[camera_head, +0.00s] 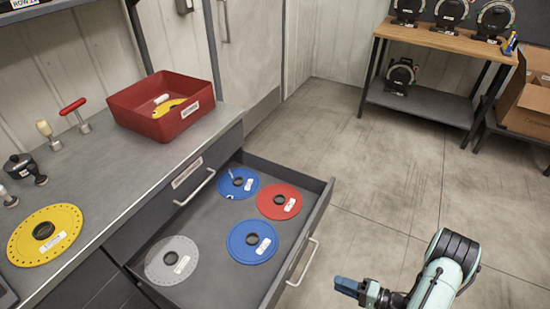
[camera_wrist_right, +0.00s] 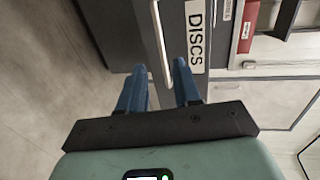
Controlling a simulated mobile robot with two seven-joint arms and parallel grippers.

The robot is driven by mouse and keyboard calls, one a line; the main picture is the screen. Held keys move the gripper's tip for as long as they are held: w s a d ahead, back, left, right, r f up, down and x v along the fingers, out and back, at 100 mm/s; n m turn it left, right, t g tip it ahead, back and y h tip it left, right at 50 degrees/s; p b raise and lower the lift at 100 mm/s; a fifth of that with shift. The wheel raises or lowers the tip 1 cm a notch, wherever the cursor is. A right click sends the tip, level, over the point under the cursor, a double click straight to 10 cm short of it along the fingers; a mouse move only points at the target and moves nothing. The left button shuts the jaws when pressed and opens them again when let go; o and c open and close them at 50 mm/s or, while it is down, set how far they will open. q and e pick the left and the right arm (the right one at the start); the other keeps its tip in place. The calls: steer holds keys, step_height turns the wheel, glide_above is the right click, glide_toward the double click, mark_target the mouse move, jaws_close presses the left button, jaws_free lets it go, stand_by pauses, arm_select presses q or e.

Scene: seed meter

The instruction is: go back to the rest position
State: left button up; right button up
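My right gripper (camera_head: 347,286) is at the bottom of the head view, over the floor to the right of the open drawer (camera_head: 318,212). In the right wrist view its two blue fingers (camera_wrist_right: 160,82) stand apart with nothing between them. Beyond them a drawer front with a handle (camera_wrist_right: 162,45) and a "DISCS" label (camera_wrist_right: 195,37) shows. The drawer holds two blue discs (camera_head: 252,257) (camera_head: 226,183), a red disc (camera_head: 268,210) and a grey disc (camera_head: 158,272). My left gripper is not in view.
A yellow disc (camera_head: 25,244) and a red bin (camera_head: 150,133) with another yellow piece are on the grey bench (camera_head: 105,178). Small tools stand at its back. A wooden-topped table (camera_head: 430,38) with black meters and a cardboard box (camera_head: 530,105) are at the back right. The middle floor is clear.

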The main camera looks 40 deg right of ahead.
steer(key=w+a+f+n+g+h, duration=0.1)
steer(key=w+a+f+g+h, duration=0.1)
steer(key=w+a+f, duration=0.4)
steer(key=w+a+f+n+g, duration=0.1)
steer(key=a+f+n+g, duration=0.3)
steer(key=a+f, duration=0.5)
steer(key=s+a+n+g, duration=0.4)
steer(key=s+a+g, duration=0.6)
steer(key=s+a, duration=0.3)
steer(key=w+a+r+p, duration=0.1)
steer(key=w+r+p, duration=0.2)
steer(key=r+p, duration=0.6)
steer(key=shift+w+r+n+t, duration=0.25)
steer(key=shift+r+n+t, duration=0.05)
steer(key=shift+r, duration=0.45)
